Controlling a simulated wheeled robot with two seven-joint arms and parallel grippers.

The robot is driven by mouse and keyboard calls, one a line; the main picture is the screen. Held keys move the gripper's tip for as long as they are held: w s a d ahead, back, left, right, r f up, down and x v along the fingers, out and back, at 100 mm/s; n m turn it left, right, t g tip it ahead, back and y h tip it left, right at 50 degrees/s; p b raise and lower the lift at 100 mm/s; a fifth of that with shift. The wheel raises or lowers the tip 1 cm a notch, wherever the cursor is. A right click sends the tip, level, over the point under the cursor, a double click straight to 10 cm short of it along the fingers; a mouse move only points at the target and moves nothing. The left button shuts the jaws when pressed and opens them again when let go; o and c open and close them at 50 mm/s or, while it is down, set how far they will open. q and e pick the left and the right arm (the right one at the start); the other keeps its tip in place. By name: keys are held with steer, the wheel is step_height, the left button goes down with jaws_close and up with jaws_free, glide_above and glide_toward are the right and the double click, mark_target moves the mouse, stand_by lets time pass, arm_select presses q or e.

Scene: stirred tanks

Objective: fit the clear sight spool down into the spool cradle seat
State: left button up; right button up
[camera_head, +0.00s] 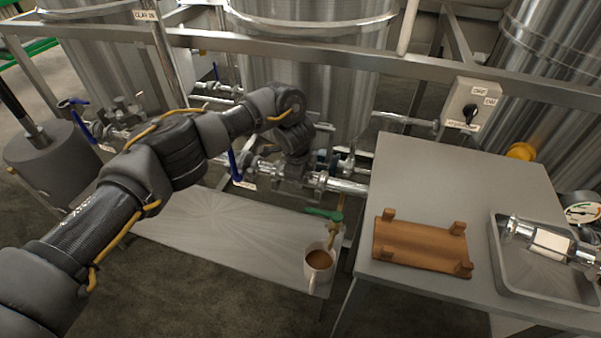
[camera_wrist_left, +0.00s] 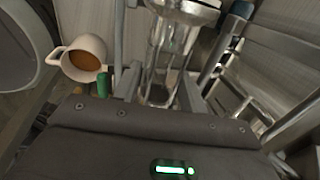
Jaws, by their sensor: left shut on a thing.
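My left gripper (camera_head: 296,160) reaches down at the pipe run in front of the middle tank; its fingertips are hard to make out there. In the left wrist view my left gripper (camera_wrist_left: 158,80) has its fingers shut on a clear, glassy piece with a bright metal flange (camera_wrist_left: 186,8), which looks like the clear sight spool (camera_wrist_left: 163,58). Whether the spool still joins the pipe ends I cannot tell. A wooden cradle (camera_head: 420,246) with short corner posts lies empty on the table, well right of the gripper. My right gripper is not in view.
A coffee mug (camera_head: 318,264) stands on the low platform (camera_head: 215,240). A switch box (camera_head: 472,103) is behind the table, whose left back is clear.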

arm_select(q)
steer(key=o, duration=1.3)
steer(key=shift+o, duration=0.2)
steer(key=shift+r, duration=0.2)
steer(key=p+v, duration=0.1)
steer(key=v, duration=0.4)
steer(key=shift+r, duration=0.25)
steer(key=p+v, duration=0.1)
steer(key=v, duration=0.4)
steer(key=shift+s+f+p, duration=0.1)
steer(key=shift+p, duration=0.3)
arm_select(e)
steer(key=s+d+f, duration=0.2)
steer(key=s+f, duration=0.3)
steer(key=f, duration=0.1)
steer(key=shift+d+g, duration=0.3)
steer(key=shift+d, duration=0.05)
